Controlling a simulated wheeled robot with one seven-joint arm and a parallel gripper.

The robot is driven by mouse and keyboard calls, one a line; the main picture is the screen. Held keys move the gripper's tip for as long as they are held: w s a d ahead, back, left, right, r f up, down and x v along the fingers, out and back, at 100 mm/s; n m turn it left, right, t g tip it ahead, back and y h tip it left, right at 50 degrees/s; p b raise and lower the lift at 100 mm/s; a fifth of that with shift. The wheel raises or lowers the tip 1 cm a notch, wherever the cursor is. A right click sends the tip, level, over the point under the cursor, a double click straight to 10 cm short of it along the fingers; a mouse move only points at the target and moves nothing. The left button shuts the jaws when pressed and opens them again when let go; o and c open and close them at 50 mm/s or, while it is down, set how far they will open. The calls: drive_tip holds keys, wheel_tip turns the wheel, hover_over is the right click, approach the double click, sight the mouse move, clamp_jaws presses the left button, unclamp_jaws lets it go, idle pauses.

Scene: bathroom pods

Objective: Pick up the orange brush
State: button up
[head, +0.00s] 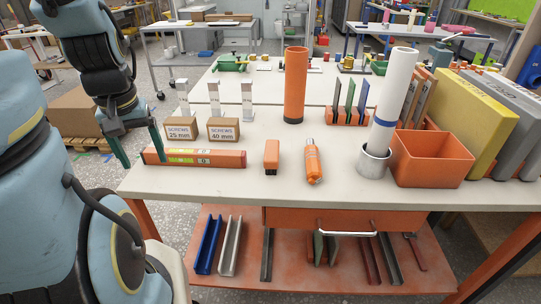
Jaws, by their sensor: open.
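A small orange block-shaped thing (271,155), which looks like the orange brush, lies on the light worktop (225,185) near its front middle. Its bristles cannot be made out clearly. My gripper (143,160) is at the left end of the worktop, with its two teal fingers pointing down and spread apart. It is empty. The left end of an orange spirit level (200,158) is close to the fingers; I cannot tell whether they touch. The brush is well to the right of my gripper, beyond the level.
An orange bottle (312,160) lies just right of the brush. Two screw boxes (223,130) stand behind the level. An orange tube (295,85), a metal cup (374,162) holding a white roll, and an orange bin (430,160) stand farther right. The front middle strip is clear.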

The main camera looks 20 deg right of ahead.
drive_tip(key=shift+o, duration=0.4)
drive_tip(key=w+d, duration=0.1)
drive_tip(key=d, duration=0.3)
drive_tip(key=w+d+m, duration=0.1)
drive_tip(key=w+d, duration=0.1)
drive_tip(key=d, duration=0.2)
drive_tip(key=w+d+m+b, duration=0.1)
drive_tip(key=d, duration=0.4)
drive_tip(key=shift+w, duration=0.2)
drive_tip(key=m, duration=0.2)
approach(272, 150)
drive_tip(key=f, duration=0.4)
drive_tip(key=shift+w+d+f, duration=0.25)
drive_tip(key=shift+f, duration=0.15)
drive_tip(key=shift+h, duration=0.3)
drive_tip(key=shift+w+a+f+p, duration=0.1)
drive_tip(key=shift+w+f+p, duration=0.2)
drive_tip(key=shift+f, duration=0.65)
drive_tip(key=shift+w+f+p, duration=0.1)
drive_tip(key=shift+f+p, duration=0.35)
drive_tip(key=shift+f, duration=0.55)
drive_tip(key=shift+w+f+p, duration=0.15)
drive_tip(key=shift+f+p, duration=0.2)
drive_tip(key=shift+f, duration=0.6)
clamp_jaws()
